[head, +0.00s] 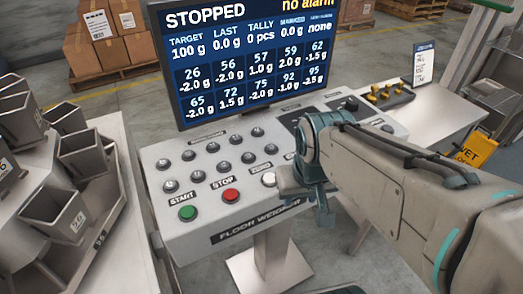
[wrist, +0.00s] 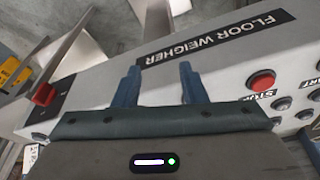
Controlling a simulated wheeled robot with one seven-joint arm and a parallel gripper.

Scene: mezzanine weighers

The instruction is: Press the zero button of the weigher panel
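The weigher panel (head: 215,225) is a sloped grey console marked FLOOR WEIGHER. Its zero button (head: 269,180) is round and white, at the right end of the front row, with its label just behind it. The red stop button (head: 230,196) and the green start button (head: 187,213) are left of it. My gripper (head: 316,204) is just right of the zero button, near the panel's front edge. In the wrist view my two blue fingers (wrist: 159,78) are apart with nothing between them. The red stop button (wrist: 262,80) shows there too; the zero button is hidden.
A screen (head: 245,60) reading STOPPED stands behind the buttons. Several grey knobs fill the panel's rear rows. Metal hoppers (head: 84,155) stand at left. A yellow wet-floor sign (head: 476,148) is at right, and boxes (head: 100,45) are at the back.

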